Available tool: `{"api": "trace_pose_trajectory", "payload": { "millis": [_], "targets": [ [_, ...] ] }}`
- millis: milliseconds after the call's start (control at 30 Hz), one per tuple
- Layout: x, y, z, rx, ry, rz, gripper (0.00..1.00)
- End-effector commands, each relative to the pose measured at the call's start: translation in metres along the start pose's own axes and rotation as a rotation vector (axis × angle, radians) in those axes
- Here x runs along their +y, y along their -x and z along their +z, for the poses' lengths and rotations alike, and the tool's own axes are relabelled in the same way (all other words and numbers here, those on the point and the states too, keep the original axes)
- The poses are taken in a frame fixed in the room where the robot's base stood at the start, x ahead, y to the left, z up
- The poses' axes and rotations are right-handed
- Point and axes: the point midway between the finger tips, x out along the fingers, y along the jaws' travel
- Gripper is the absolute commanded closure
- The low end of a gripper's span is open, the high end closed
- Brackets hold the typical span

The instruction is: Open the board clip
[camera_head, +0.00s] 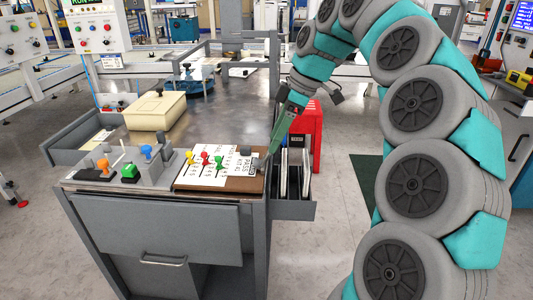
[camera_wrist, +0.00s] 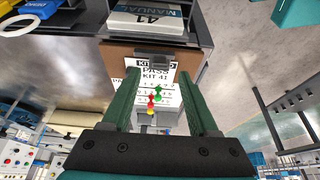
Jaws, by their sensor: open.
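A brown clipboard (camera_head: 246,184) lies on the near right corner of the workbench, with white printed paper on it. Red, green and yellow pegs (camera_wrist: 158,92) stand beyond that label. A small grey piece (camera_head: 245,150) sits at the board's right end in the head view; I cannot tell clearly whether it is the clip. My gripper (camera_wrist: 158,75) is open and empty, its green fingers pointing at the board. In the head view my gripper (camera_head: 268,156) is beside the board's right edge.
A grey holder with coloured knobs (camera_head: 128,170) stands left of the board. A beige box (camera_head: 155,112) is behind on the bench (camera_head: 225,100). A side bin (camera_head: 292,208) with upright manuals hangs at the right, and a red cabinet (camera_head: 306,130) stands behind it.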

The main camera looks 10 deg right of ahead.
Motion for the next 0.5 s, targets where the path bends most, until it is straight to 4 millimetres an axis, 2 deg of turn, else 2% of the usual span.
{"api": "trace_pose_trajectory", "payload": {
  "millis": [300, 500],
  "targets": [
    [-0.001, -0.04, -0.001, -0.001, 0.001, -0.004, 0.4],
    [0.0, -0.051, -0.001, 0.001, 0.0, 0.0, 0.4]
  ]
}}
